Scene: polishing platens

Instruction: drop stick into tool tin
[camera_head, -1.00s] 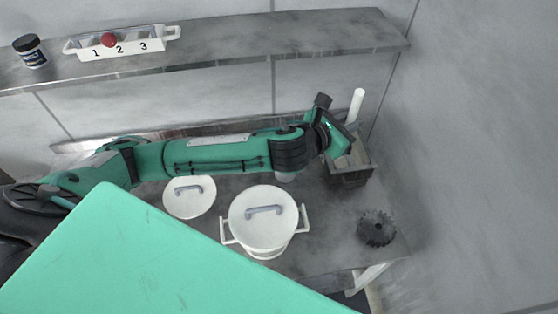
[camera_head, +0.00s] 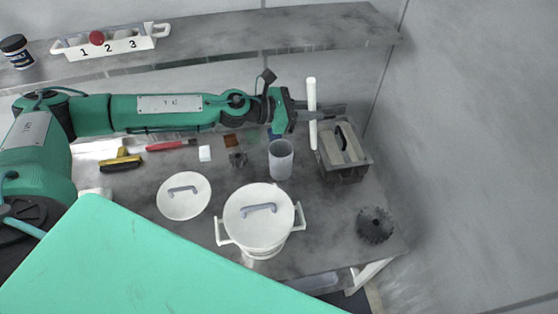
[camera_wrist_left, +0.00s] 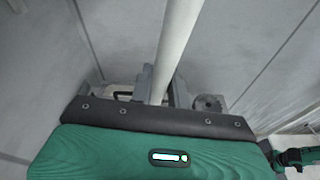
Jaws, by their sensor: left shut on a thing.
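A long white stick (camera_head: 312,118) is held upright by my left gripper (camera_head: 309,112), which is shut on it. In the left wrist view the stick (camera_wrist_left: 174,45) rises from between the fingers (camera_wrist_left: 158,86). A pale grey open cylinder, which looks like the tool tin (camera_head: 281,161), stands on the bench just below and left of the stick in the head view. The stick is apart from it, with its lower end near the dark caddy's left edge. The cylinder's inside is hard to make out. My right gripper is not in view.
A dark caddy (camera_head: 344,173) with a handle stands right of the cylinder. A lidded white pot (camera_head: 258,215), a loose lid (camera_head: 184,196) and a dark gear (camera_head: 375,225) are nearer. Small tools, including a yellow brush (camera_head: 121,161), lie left. A shelf (camera_head: 250,32) runs behind.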

